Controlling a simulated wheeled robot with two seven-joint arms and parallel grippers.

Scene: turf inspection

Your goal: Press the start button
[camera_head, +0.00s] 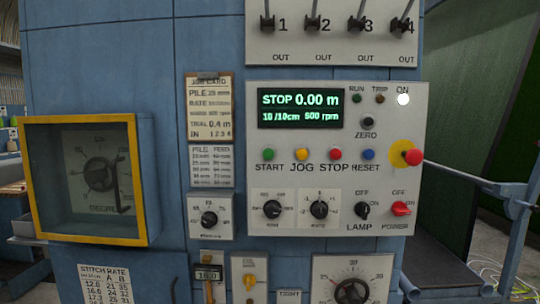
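The green start button (268,154) sits at the left of a button row on the white control panel (390,128), with the word START below it. Beside it in the row are a yellow jog button (302,154), a red stop button (335,154) and a blue reset button (368,154). The display (300,107) above reads STOP 0.00 m, 10 /10cm and 500 rpm. The white ON lamp (403,99) is bright. The RUN lamp (357,98) looks dark green. Neither of my grippers is in view.
A red mushroom button on a yellow disc (399,153) is at the panel's right, near a metal rod (455,173). Below are knobs, a lamp switch (362,210) and a red power switch (401,208). A yellow-framed box (136,185) stands at left. The space before the start button looks clear.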

